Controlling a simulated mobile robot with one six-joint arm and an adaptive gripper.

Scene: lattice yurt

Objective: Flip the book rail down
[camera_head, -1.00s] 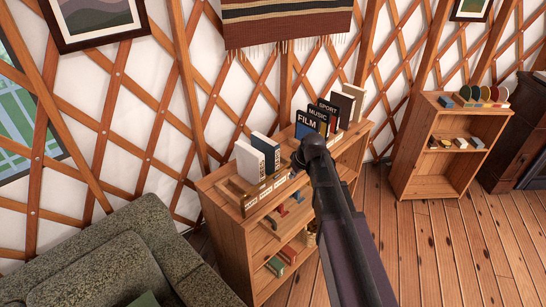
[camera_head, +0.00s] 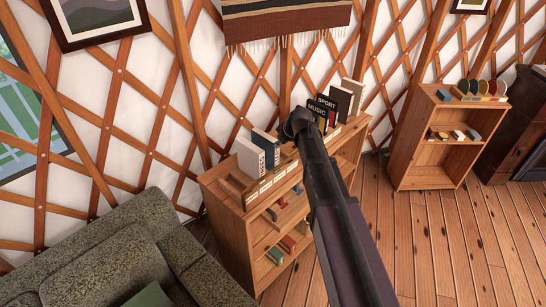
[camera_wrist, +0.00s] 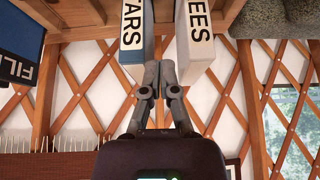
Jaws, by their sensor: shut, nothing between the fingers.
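The book rail (camera_head: 272,182), a wooden strip with pale labels, runs along the front top of the low wooden bookcase (camera_head: 228,228), in front of the books. Whether it stands up or lies down is hard to tell. A white book (camera_head: 249,158) and a dark-spined book (camera_head: 268,147) stand behind it. My gripper (camera_wrist: 159,78) is shut and empty. In the wrist view its tips lie just below the gap between the "STARS" book (camera_wrist: 131,48) and a pale book ending in "EES" (camera_wrist: 197,48). In the head view my wrist hides the fingers and part of the rail.
Dark divider cards marked "SPORT" and "MUSIC" (camera_head: 316,108) and more books stand at the bookcase's right end. A blue "FILM" card (camera_wrist: 18,58) shows in the wrist view. A sofa (camera_head: 120,255) stands front left; a smaller shelf (camera_head: 425,140) stands right. Wooden floor lies between.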

